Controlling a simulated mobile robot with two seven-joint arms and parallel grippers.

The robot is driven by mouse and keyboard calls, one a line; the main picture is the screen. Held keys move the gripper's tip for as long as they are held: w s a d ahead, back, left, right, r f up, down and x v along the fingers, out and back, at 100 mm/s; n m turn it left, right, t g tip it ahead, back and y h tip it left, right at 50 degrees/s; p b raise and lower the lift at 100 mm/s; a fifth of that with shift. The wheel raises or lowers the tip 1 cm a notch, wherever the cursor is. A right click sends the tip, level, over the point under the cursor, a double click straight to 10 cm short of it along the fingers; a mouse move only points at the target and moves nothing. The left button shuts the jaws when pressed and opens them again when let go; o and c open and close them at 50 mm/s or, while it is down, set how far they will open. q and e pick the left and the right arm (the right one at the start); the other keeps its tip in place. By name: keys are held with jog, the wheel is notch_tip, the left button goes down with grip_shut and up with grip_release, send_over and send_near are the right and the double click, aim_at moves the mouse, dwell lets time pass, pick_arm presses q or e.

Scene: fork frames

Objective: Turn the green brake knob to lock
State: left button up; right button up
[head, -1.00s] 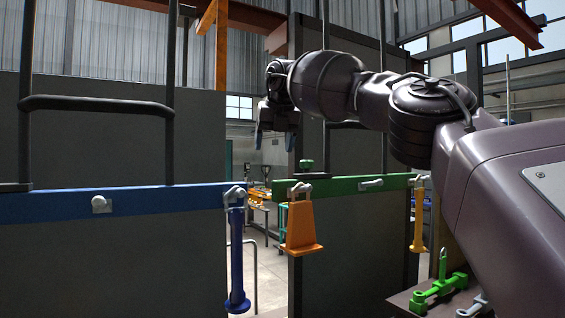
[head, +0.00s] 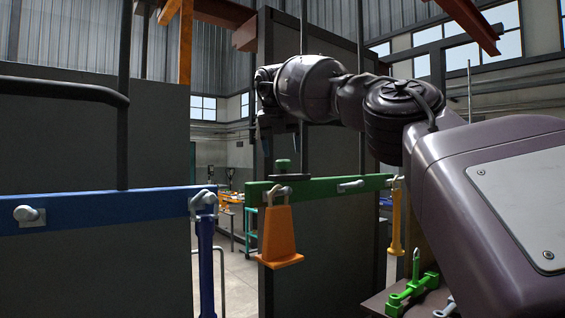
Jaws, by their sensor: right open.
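The small green knob (head: 283,165) stands upright on a dark mount at the top of the green bar (head: 322,187), near that bar's left end. My right gripper (head: 277,136) hangs above it and slightly left in the head view, fingers pointing down. It is open and empty, and apart from the knob in the picture. The fingers are dark against the dark panel, so their exact depth is hard to tell. My left gripper is not in view.
An orange wedge (head: 278,238) hangs from the green bar. A blue bar (head: 95,212) with a hanging blue pin (head: 206,262) is at left. A yellow pin (head: 396,225) hangs at right, above a green clamp (head: 412,290). A gap separates the two panels.

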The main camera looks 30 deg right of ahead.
aim_at(284, 164)
jog(key=shift+x, duration=1.8)
jog(key=c, duration=0.9)
